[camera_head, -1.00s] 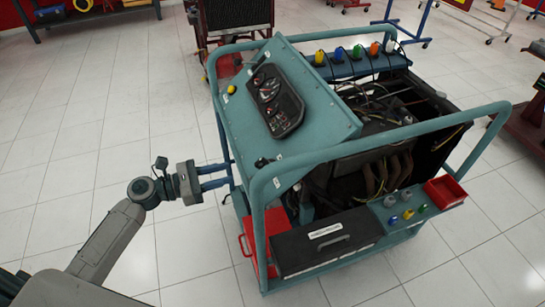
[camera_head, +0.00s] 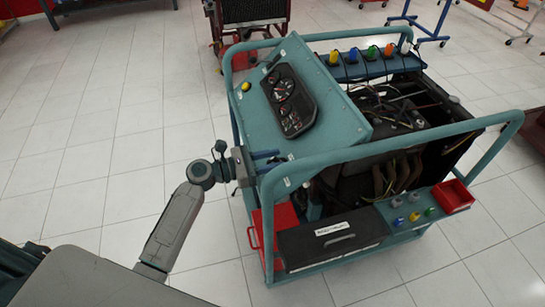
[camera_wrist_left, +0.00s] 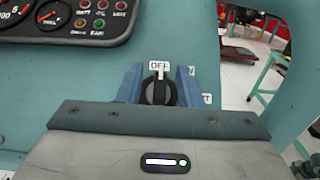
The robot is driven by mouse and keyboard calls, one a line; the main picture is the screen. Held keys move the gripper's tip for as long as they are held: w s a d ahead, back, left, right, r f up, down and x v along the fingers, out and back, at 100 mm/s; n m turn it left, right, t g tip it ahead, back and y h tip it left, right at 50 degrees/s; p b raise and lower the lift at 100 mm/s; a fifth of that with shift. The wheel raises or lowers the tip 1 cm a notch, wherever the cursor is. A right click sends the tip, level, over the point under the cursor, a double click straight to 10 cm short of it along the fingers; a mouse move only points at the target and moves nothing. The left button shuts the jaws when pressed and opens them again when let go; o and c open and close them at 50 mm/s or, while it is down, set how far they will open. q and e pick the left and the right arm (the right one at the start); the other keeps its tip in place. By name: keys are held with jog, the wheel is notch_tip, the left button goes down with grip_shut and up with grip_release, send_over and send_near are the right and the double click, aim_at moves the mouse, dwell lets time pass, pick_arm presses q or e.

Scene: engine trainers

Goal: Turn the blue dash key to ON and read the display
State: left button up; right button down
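The dash key (camera_wrist_left: 158,91) looks like a black round knob with a pale pointer in the left wrist view. It points up at the OFF label; parts of two other labels show to its right. My left gripper (camera_wrist_left: 158,88) has its blue fingers on either side of the knob, apart from each other; I cannot tell whether they touch it. In the head view the left gripper (camera_head: 272,160) is at the panel's lower left corner. The gauge cluster (camera_head: 288,98) is on the teal dash panel (camera_head: 335,110). My right gripper is out of view.
The teal tube frame (camera_head: 400,150) surrounds the engine, with a rail close to my left gripper. A red box (camera_head: 268,228) and a black drawer (camera_head: 330,240) are below. Colored plugs (camera_head: 355,54) line the back. The floor to the left is clear.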

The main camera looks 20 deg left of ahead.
pick_arm(q)
jog(key=shift+d, duration=0.15)
jog(key=shift+c, duration=0.4)
grip_shut()
